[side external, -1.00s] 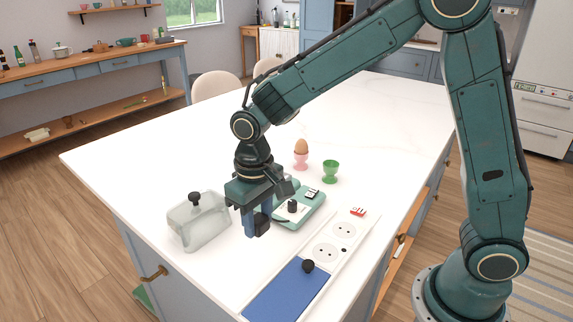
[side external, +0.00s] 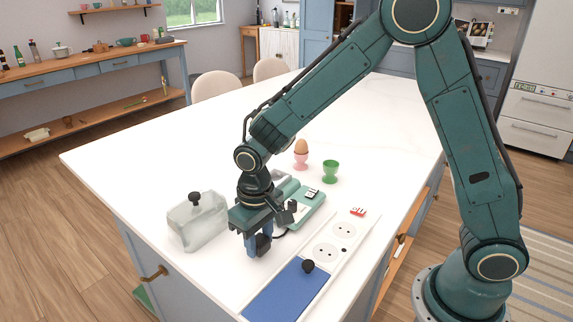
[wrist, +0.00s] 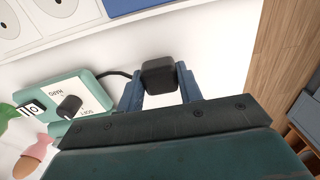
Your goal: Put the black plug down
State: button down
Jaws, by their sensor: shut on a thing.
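My gripper (wrist: 161,88) is shut on the black plug (wrist: 158,72), which sits between its blue fingertips in the wrist view. A black cord runs from the plug to the green device. In the side view my gripper (side external: 258,245) points down over the white worktop, between the glass box and the socket strip, and the plug (side external: 264,243) shows at its fingertips. I cannot tell whether the plug touches the worktop.
A glass box with a black knob (side external: 198,226) stands left of my gripper. The green device (side external: 308,208) is behind it. To the right lie a white socket strip (side external: 345,243) and a blue panel (side external: 285,291) with a black knob. A pink egg cup (side external: 301,161) and green egg cup (side external: 330,172) stand farther back.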

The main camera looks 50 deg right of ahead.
aim_at(259, 239)
jog(key=shift+f, duration=0.6)
jog(key=c, duration=0.9)
grip_release()
jog(key=shift+r, duration=0.1)
notch_tip(259, 239, up, 13)
dwell(0.5)
